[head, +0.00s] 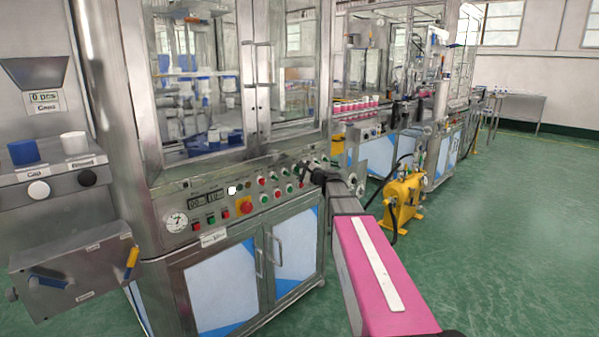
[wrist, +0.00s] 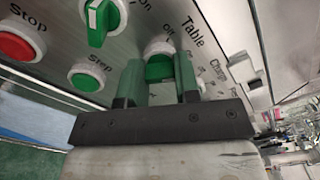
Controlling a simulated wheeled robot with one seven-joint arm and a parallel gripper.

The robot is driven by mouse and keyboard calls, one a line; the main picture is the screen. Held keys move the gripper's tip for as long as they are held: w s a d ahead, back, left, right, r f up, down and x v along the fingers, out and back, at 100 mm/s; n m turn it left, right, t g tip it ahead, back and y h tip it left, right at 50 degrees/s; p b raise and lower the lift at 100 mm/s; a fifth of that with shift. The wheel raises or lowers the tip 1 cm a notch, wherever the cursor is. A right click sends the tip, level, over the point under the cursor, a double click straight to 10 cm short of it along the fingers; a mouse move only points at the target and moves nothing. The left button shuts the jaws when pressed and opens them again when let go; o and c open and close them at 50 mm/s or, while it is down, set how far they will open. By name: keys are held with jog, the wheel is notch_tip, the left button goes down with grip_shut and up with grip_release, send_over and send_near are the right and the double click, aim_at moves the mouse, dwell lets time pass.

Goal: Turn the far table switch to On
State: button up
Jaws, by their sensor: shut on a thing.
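The table switch (wrist: 159,68), a green knob on a white round base, sits under the printed word "Table" in the wrist view. An "Off" mark is printed close above it. In the head view my gripper (head: 314,174) is at the right end of the machine's control panel (head: 222,208), and the switch is too small to make out there.
A green switch knob (wrist: 100,20), a green Step button (wrist: 86,77) and a red Stop button (wrist: 15,47) are close by on the panel. A yellow machine (head: 403,200) stands on the floor right of the panel. Green floor (head: 510,230) is clear at the right.

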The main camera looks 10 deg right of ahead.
dwell(0.4)
jog(key=o, duration=0.9)
jog(key=v, duration=1.1)
jog(key=s+a+f+n+g+h, duration=0.2)
jog(key=s+a+f+n+g, duration=0.4)
jog(key=f, duration=0.4)
jog(key=s+a+f+n+g+h, duration=0.1)
jog(key=s+a+f+n+g, duration=0.25)
jog(key=s+f, duration=0.5)
jog(key=s+d+f+n+g+h, duration=0.1)
jog(key=s+f+n+h, duration=0.1)
jog(key=s+f, duration=0.1)
jog(key=s+d+f+n+g+h, duration=0.1)
jog(key=s+f+n+g+h, duration=0.1)
jog(key=s, duration=0.4)
jog(key=s+d+f+n+g+h, duration=0.1)
jog(key=s+f+n+g+h, duration=0.1)
jog(key=s+f, duration=0.3)
jog(key=shift+f+n+h, duration=0.65)
jog(key=shift+f+h, duration=0.05)
jog(key=shift+h, duration=0.1)
